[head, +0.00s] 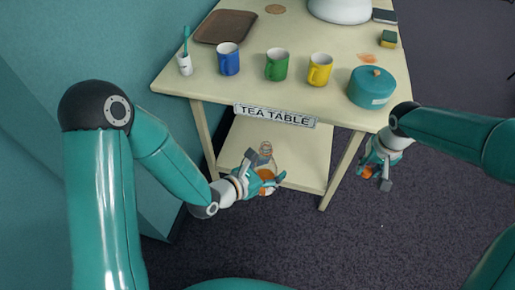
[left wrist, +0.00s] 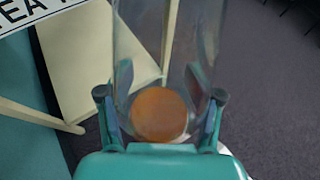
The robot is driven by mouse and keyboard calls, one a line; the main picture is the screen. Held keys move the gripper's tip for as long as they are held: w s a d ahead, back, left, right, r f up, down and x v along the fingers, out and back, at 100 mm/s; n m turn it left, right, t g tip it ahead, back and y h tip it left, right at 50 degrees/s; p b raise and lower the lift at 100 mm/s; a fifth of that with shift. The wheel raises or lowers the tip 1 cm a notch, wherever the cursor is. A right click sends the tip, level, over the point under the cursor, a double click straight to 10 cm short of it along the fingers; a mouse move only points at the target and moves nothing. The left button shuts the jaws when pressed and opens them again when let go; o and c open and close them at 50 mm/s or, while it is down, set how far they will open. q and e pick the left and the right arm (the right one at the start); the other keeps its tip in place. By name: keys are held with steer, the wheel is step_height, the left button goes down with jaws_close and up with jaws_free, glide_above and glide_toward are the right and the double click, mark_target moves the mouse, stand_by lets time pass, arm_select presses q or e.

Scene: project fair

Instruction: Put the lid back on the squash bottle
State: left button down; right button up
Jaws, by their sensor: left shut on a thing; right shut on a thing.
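The clear squash bottle (head: 267,161) with orange squash in it is held in my left gripper (head: 268,174), in front of the tea table's lower shelf. In the left wrist view the bottle (left wrist: 160,55) stands between both fingers, with a round orange patch at its near end. My right gripper (head: 375,177) is shut on a small orange thing, which looks like the lid (head: 367,172). It is mostly hidden by the fingers. It is off to the right of the bottle, below the table's right corner. The lid and bottle are well apart.
The tea table (head: 300,95) carries a brown tray (head: 225,27), a cup with a brush (head: 185,64), blue (head: 229,60), green (head: 276,65) and yellow (head: 319,70) mugs, and a teal pot (head: 371,88). Its front leg (head: 343,170) stands between my grippers. The carpet in front is clear.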

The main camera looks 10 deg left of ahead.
stand_by(0.4)
steer(key=shift+s+d, duration=0.15)
steer(key=shift+s, duration=0.3)
steer(key=r, duration=0.2)
steer(key=a+r, duration=0.1)
steer(key=shift+s+r+m, duration=0.25)
steer(key=shift+r+m, duration=0.05)
step_height(320, 180, up, 14)
steer(key=n, duration=0.5)
glide_above(271, 159)
steer(key=shift+r, duration=0.15)
steer(key=shift+f, duration=2)
